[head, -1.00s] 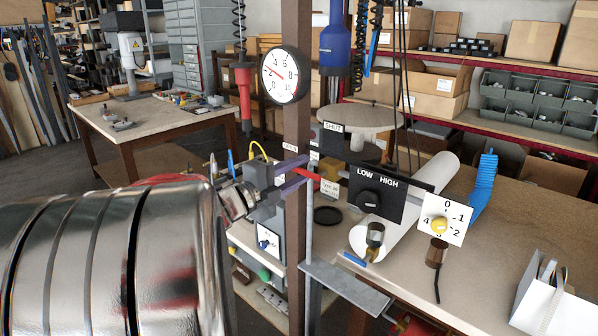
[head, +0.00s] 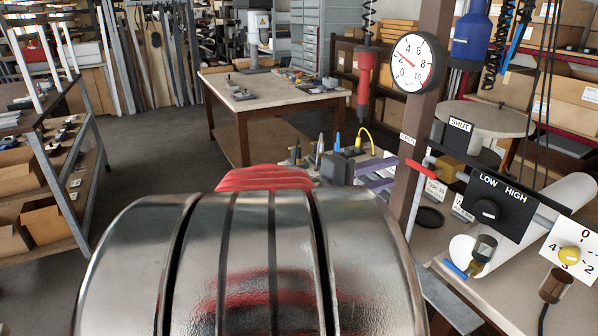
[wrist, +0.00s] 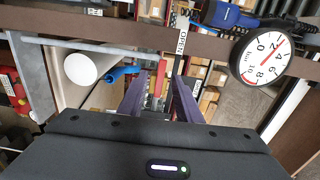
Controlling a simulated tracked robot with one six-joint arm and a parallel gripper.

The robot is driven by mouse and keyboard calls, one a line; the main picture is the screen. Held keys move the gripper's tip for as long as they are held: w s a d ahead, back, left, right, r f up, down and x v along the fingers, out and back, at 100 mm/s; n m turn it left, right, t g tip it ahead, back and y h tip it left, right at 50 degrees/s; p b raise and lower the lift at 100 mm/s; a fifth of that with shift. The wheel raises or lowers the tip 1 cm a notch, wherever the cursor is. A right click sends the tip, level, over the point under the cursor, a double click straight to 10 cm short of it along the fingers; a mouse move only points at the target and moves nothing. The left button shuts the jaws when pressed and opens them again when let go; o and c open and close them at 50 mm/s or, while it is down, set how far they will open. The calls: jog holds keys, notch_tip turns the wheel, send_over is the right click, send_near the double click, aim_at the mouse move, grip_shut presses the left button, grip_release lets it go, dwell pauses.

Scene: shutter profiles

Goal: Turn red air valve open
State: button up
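The red valve lever (head: 421,169) juts left from a yellow valve body (head: 452,169) beside the post. Its free end points toward the OPEN label (head: 407,138); the SHUT label (head: 460,124) is at the upper right. My gripper (head: 393,172) is open, with its two purple fingers just left of the lever's end. In the wrist view the red lever (wrist: 161,76) stands beyond the fingertips, in line with the gap between my gripper's fingers (wrist: 160,90), beside the OPEN label (wrist: 181,42). The lever looks apart from the fingers.
A round gauge (head: 419,62) hangs on the brown post (head: 432,112) above the lever. A black LOW/HIGH switch panel (head: 495,203) and a white dial plate (head: 571,250) are at the right. The floor (head: 165,170) at the left is clear.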

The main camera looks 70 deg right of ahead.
jog(key=shift+v, duration=2.6)
jog(key=shift+w, duration=0.1)
jog(key=w+a+f+m+t+y, duration=0.2)
jog(key=w+a+m+t, duration=0.3)
jog(key=w+m, duration=0.4)
jog(key=w+a+f+m+t+y, duration=0.15)
jog(key=w+a+m+t, duration=0.35)
jog(key=w, duration=0.5)
jog(key=w+a+f+m+t+y, duration=0.2)
jog(key=a+f+m+y, duration=0.1)
jog(key=a, duration=0.8)
jog(key=w+a+f+m+t+y, duration=0.2)
jog(key=a+m, duration=0.4)
jog(key=a, duration=0.6)
jog(key=w+a+f+m+t+y, duration=0.2)
jog(key=a+f+m+t+y, duration=0.1)
jog(key=a, duration=0.9)
jog(key=shift+w+f+m+y, duration=0.4)
jog(key=shift+f+m+y, duration=0.5)
jog(key=shift+y, duration=0.15)
